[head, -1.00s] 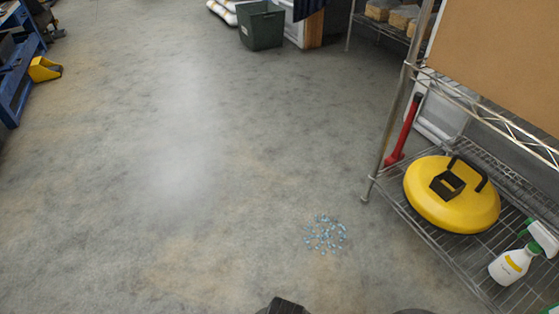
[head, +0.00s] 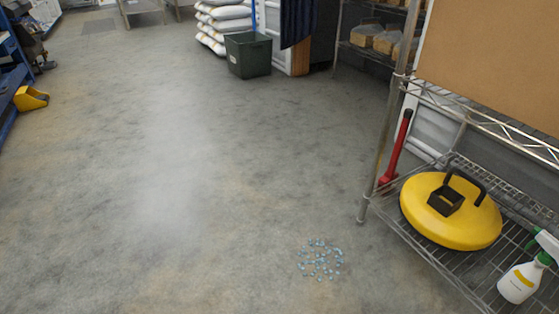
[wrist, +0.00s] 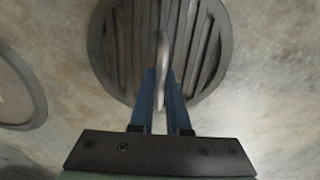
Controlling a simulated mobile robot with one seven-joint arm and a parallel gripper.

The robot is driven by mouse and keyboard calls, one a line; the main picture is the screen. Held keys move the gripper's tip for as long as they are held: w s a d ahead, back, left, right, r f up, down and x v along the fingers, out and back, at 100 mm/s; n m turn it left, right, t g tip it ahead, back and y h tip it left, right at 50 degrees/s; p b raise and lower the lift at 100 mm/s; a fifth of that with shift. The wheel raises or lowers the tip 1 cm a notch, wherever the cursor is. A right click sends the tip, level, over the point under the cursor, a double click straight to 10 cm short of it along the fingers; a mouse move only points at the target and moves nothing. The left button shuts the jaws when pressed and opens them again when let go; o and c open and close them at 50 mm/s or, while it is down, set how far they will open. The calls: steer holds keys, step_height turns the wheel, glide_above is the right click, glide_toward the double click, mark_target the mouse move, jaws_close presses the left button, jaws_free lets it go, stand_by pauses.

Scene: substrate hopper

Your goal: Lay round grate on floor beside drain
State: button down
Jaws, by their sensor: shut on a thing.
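The round grate (wrist: 118,45) is dark grey with long parallel slats and fills the upper middle of the wrist view. My gripper (wrist: 161,78) has two blue fingers shut on a pale, narrow upright piece at the grate's middle, which looks like its handle. Whether the grate touches the floor or hangs above it I cannot tell. A dark round rim (wrist: 38,100) at the left edge of the wrist view, partly cut off, looks like the drain; it is apart from the grate. Neither grate, drain nor gripper shows in the head view.
A wire shelf (head: 362,205) at right holds a yellow disc-shaped thing (head: 425,225) and a spray bottle (head: 518,284). A red-handled tool (head: 397,150) stands beside it. Blue pellets (head: 320,260) lie on the floor. A green bin (head: 248,55) stands farther back. The middle floor is clear.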

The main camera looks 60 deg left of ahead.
steer(key=c, duration=1.3)
jaws_free()
steer(key=shift+f, duration=0.15)
steer(key=o, duration=0.4)
step_height(320, 180, up, 12)
steer(key=p, duration=0.8)
steer(key=shift+r+p, duration=0.2)
steer(key=shift+p, duration=0.2)
